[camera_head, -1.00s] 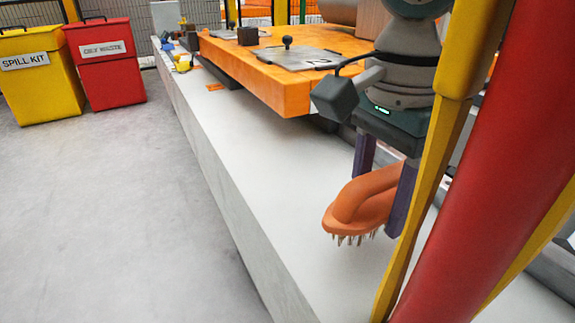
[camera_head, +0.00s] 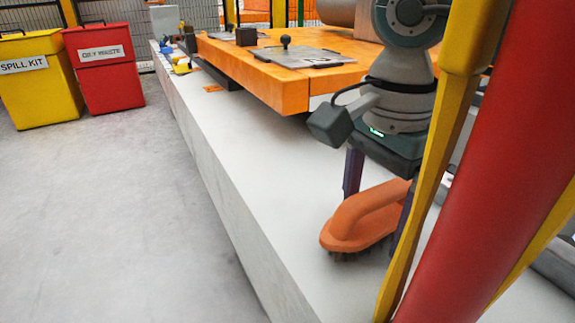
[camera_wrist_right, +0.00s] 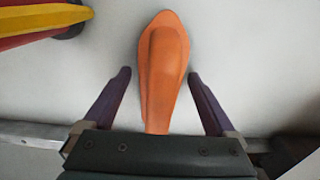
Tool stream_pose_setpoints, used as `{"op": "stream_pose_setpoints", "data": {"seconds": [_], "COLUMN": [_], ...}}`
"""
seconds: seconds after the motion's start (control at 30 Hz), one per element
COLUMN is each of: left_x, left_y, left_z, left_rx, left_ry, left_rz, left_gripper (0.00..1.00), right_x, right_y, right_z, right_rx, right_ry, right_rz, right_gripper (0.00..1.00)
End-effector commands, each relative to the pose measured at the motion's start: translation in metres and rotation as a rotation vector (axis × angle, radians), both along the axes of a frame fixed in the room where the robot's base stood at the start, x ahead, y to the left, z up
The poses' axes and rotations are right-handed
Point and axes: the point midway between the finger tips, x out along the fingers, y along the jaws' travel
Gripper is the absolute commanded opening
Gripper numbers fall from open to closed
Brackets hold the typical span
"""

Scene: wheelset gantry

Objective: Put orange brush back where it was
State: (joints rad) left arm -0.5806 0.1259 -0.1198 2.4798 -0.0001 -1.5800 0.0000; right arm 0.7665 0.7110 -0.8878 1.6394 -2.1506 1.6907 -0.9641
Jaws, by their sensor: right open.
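In the right wrist view the brush (camera_wrist_right: 163,65) lies lengthwise between my right gripper's two purple fingers, with a gap on each side. My right gripper (camera_head: 378,200) is open around the brush and points down at it. One finger is partly hidden behind the yellow post in the head view. My left gripper is not in view.
A yellow post (camera_head: 425,185) and a thick red post (camera_head: 500,160) stand close on the right. An orange platform (camera_head: 265,80) lies behind the arm. Yellow (camera_head: 40,85) and red (camera_head: 105,75) bins stand at far left. The ledge left of the brush is clear.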

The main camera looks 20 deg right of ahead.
Motion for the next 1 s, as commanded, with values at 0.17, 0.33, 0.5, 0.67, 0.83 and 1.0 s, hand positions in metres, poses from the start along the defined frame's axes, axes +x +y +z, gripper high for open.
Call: {"op": "stream_pose_setpoints", "data": {"seconds": [0.17,0.33,0.5,0.67,0.83,1.0], "left_x": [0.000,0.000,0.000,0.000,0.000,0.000], "left_y": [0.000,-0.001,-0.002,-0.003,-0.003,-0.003], "left_z": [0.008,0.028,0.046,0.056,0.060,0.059], "left_rx": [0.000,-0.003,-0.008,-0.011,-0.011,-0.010], "left_ry": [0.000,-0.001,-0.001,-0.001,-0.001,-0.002], "left_rz": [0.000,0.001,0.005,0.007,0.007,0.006], "left_gripper": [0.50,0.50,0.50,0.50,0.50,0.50], "right_x": [0.000,0.001,0.001,0.001,0.001,0.001], "right_y": [0.000,0.000,0.000,0.001,0.001,0.001], "right_z": [0.011,0.048,0.087,0.112,0.123,0.124], "right_rx": [0.000,-0.001,-0.001,-0.001,0.000,0.000], "right_ry": [-0.002,-0.004,-0.003,-0.002,0.000,0.000], "right_rz": [0.000,0.000,0.001,0.000,0.000,0.000], "right_gripper": [0.91,0.91,0.91,0.91,0.91,0.91]}}
